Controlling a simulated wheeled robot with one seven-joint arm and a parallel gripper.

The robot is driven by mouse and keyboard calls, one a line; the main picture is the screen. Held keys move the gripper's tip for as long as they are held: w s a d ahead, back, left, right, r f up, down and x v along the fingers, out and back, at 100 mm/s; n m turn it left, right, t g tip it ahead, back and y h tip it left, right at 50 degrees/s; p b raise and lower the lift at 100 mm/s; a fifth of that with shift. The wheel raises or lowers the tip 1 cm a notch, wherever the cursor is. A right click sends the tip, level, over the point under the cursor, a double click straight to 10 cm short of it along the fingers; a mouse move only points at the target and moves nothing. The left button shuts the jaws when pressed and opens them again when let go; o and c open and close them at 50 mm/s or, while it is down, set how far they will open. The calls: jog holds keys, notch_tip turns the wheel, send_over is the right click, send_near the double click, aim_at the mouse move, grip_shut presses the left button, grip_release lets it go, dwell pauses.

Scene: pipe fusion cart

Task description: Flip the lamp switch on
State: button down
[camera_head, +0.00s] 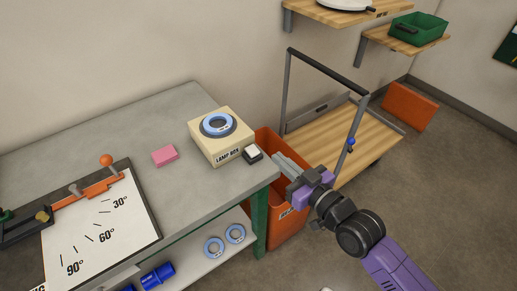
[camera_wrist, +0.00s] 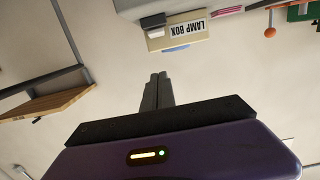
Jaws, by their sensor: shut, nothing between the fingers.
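The cream lamp box (camera_head: 228,151) sits on the grey bench near its right corner, with a light blue ring (camera_head: 218,124) on top. A small dark switch block with a white rocker (camera_head: 253,153) is at its right front side, by the bench edge. The wrist view shows the lamp box (camera_wrist: 200,41) upside down, with the switch block (camera_wrist: 153,21) beside it. My gripper (camera_head: 276,158) is shut and empty, its fingertips just right of the switch and apparently apart from it. In the wrist view the closed fingers (camera_wrist: 158,76) point toward the switch. The rocker's position is unclear.
A pink block (camera_head: 165,156) and an angle board (camera_head: 100,225) lie on the bench (camera_head: 150,115). An orange bin (camera_head: 268,143) stands below my gripper, beside the bench. A wooden-topped cart (camera_head: 335,140) is behind. Blue rings (camera_head: 214,247) lie on the lower shelf.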

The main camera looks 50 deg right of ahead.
jog(key=p, duration=0.2)
send_near(249, 140)
jog(key=w+r, duration=0.1)
jog(key=w, duration=0.1)
jog(key=w+d+r, duration=0.1)
jog(key=w+r, duration=0.1)
jog(key=shift+r, duration=0.3)
jog(key=f, duration=0.3)
jog(key=shift+w+f, duration=0.15)
jog(key=shift+w, duration=0.25)
jog(key=shift+w+d+f, duration=0.1)
jog(key=shift+d+f, duration=0.05)
jog(key=shift+f, duration=0.35)
jog(key=shift+r, duration=0.1)
